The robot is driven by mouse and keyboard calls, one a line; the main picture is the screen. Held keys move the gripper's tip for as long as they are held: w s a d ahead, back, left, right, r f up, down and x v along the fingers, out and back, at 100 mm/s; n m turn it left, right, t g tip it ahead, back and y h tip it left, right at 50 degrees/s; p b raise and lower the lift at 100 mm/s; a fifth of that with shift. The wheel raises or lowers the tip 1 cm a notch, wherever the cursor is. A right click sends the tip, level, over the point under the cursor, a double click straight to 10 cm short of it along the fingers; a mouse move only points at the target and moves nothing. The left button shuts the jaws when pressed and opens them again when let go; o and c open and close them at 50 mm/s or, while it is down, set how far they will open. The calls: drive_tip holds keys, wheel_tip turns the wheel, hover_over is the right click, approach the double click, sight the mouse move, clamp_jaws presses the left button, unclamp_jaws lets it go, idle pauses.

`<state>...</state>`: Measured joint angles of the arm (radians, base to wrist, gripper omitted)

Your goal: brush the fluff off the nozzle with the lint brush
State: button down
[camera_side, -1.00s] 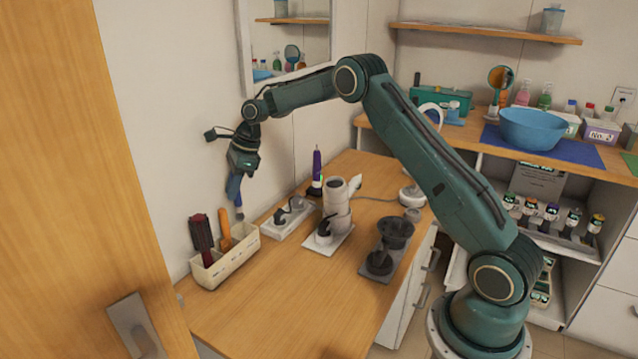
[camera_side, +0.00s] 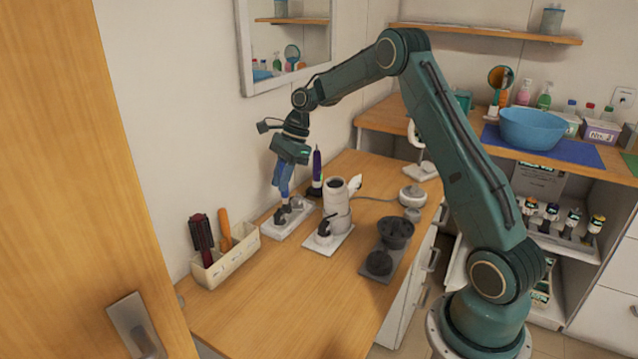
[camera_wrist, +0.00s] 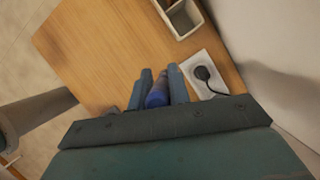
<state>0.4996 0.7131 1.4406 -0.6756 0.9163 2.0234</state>
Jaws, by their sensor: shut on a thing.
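My gripper (camera_side: 285,174) points down over a white plate (camera_side: 272,229) by the wall and is shut on a blue-handled tool, which I take to be the lint brush (camera_wrist: 157,96). The brush's lower end is close to dark pieces (camera_side: 296,203) on that plate; I cannot tell if it touches them. In the wrist view a black round piece (camera_wrist: 203,73) lies on the white plate, right of the fingers. Which piece is the nozzle is unclear, and fluff is too small to make out.
A cream holder (camera_side: 229,261) with a dark hairbrush (camera_side: 203,236) and an orange-handled tool stands left. A white dryer-like body (camera_side: 337,207) and a purple tool (camera_side: 317,166) stand close right. The front counter is clear.

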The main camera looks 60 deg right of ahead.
drive_tip(key=s+d+r+n+g, duration=0.1)
drive_tip(key=s+n, duration=0.2)
drive_tip(key=s, duration=1)
drive_tip(key=s+d+r+n+g, duration=0.1)
drive_tip(key=s+d+n, duration=0.1)
drive_tip(key=s, duration=1)
drive_tip(key=shift+s+r+n+g, duration=0.3)
drive_tip(key=shift+s+r+n, duration=0.1)
drive_tip(key=shift+n, duration=0.3)
drive_tip(key=shift+d+f, duration=2.8)
drive_tip(key=shift+f, duration=1.2)
drive_tip(key=shift+a, duration=2.9)
wheel_tip(320, 180, up, 8)
drive_tip(key=shift+d, duration=0.1)
